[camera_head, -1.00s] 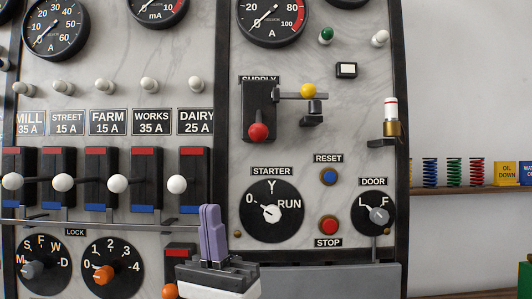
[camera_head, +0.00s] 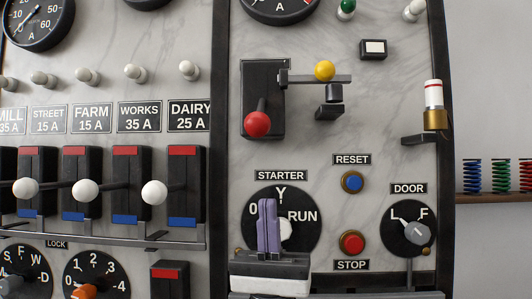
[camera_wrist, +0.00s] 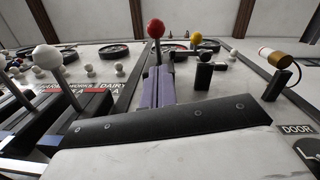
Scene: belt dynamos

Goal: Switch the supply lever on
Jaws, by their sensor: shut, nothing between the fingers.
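The supply lever is a black arm with a red ball (camera_head: 257,124), on a tall black plate (camera_head: 262,85). Its ball hangs at the lower part of the plate. A grey bar (camera_head: 300,78) with a yellow knob (camera_head: 325,70) lies level across the plate's upper right, over a small black bracket (camera_head: 330,108). My gripper (camera_head: 267,204), with purple fingers, is shut and empty, below the red ball and in front of the starter dial (camera_head: 250,205), partly hiding it. In the wrist view the red ball (camera_wrist: 156,28) appears just beyond my fingertips (camera_wrist: 158,72); contact cannot be told.
White-knobbed switches (camera_head: 154,192) stand out at the left. Right of my gripper are the blue reset button (camera_head: 352,182), red stop button (camera_head: 352,243) and door dial (camera_head: 408,230). A brass-and-white fitting (camera_head: 434,105) juts out at the right. The panel between lever and buttons is clear.

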